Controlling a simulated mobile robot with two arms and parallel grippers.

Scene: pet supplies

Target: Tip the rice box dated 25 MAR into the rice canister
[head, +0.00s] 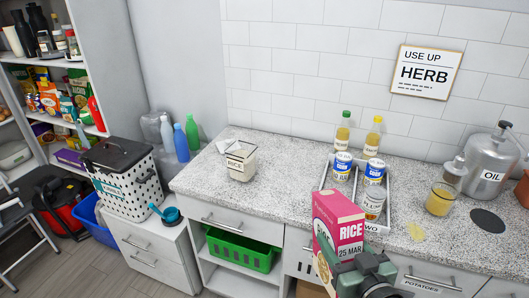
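The pink rice box (338,222), marked "RICE" and "25 MAR", is upright in front of the counter's edge, clear of the countertop. My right gripper (362,264) is at the box's lower part and appears shut on it; the fingertips are mostly hidden. The rice canister (241,160), a clear square jar labelled "RICE", stands on the counter to the left of the box, with pale contents. A flat pale piece, possibly its lid, lies just behind it. My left gripper is not in view.
A white tray (327,184) with several cans and two bottles stands right of the canister. A yellow jar (440,199) and a metal oil can (488,168) stand further right. A green basket (240,249) sits below the counter. Counter between canister and tray is clear.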

